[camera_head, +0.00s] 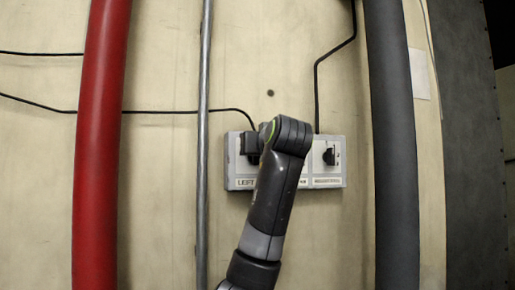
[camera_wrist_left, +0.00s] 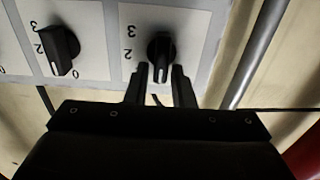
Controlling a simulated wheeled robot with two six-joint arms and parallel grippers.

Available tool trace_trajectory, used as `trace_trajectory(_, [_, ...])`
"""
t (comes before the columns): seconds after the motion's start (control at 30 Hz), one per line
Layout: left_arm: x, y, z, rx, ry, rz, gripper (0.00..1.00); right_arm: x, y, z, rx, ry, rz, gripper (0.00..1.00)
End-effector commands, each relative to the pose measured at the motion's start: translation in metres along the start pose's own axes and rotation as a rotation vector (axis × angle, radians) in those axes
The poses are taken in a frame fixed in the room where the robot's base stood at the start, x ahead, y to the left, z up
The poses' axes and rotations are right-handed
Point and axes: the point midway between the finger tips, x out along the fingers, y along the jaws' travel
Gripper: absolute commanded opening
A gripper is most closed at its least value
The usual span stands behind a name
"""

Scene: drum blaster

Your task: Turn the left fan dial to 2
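A pale grey control panel (camera_head: 318,183) with a LEFT label is on the wall. My left arm crosses in front of it in the head view. In the left wrist view, which sees the panel upside down, the black left fan dial (camera_wrist_left: 160,46) has a 3 and a 2 to its left. Its handle points down toward my gripper; the mark it points at is hidden. My left gripper (camera_wrist_left: 160,73) is open, with one finger on each side of the handle's lower end. I cannot tell whether they touch it. My right gripper is not in view.
A red hose (camera_head: 100,140), a thin metal pipe (camera_head: 204,140) and a thick grey hose (camera_head: 393,140) run vertically beside the panel. Black cables (camera_head: 317,85) cross the wall.

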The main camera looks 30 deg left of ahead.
Motion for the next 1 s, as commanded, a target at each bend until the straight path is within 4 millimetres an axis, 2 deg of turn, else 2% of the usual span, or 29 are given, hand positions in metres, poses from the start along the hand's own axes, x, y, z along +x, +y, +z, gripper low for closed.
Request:
trace_trajectory(0.1, [0.000,0.000,0.000,0.000,-0.001,0.000,0.00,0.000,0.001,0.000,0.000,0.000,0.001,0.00])
trace_trajectory(0.57, [0.001,0.001,0.004,0.029,-0.009,-0.001,0.00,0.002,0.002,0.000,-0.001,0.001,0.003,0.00])
trace_trajectory(0.77, [0.001,0.004,0.006,0.123,-0.011,0.000,0.00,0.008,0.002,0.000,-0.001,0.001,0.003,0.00])
trace_trajectory(1.0, [0.001,0.007,0.008,0.322,-0.012,0.001,0.00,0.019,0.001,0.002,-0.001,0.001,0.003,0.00])
